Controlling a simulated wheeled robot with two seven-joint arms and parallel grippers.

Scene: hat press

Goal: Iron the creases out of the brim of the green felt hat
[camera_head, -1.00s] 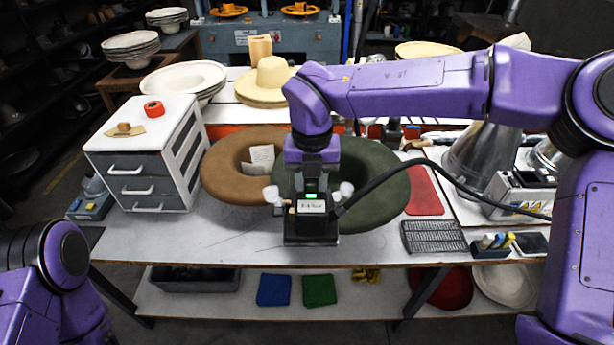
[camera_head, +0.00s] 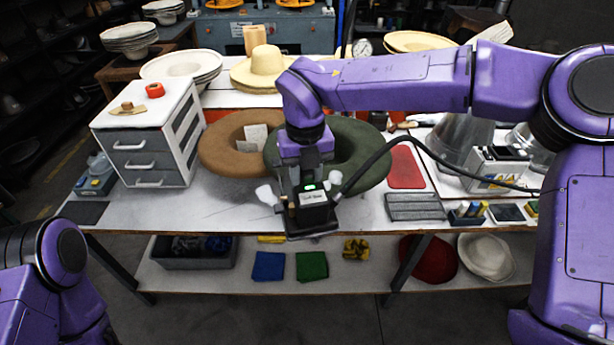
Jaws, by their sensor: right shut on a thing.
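The green felt hat (camera_head: 362,160) lies on the workbench with its broad, ring-like brim showing around a dark hollow centre. My right arm hides its left part, and creases are too small to make out. My right gripper (camera_head: 302,190) is shut on a small black iron (camera_head: 312,222) with a green light and a black cable. The iron is in front of the green hat's near-left brim, by the bench's front edge, slightly turned. Its underside is hidden, so I cannot tell whether it touches anything. My left gripper is out of view; only part of that arm shows at lower left.
A brown felt hat (camera_head: 222,157) with a paper tag lies left of the green one. A white drawer unit (camera_head: 147,141) stands at left. The front-left bench (camera_head: 215,205) is clear.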

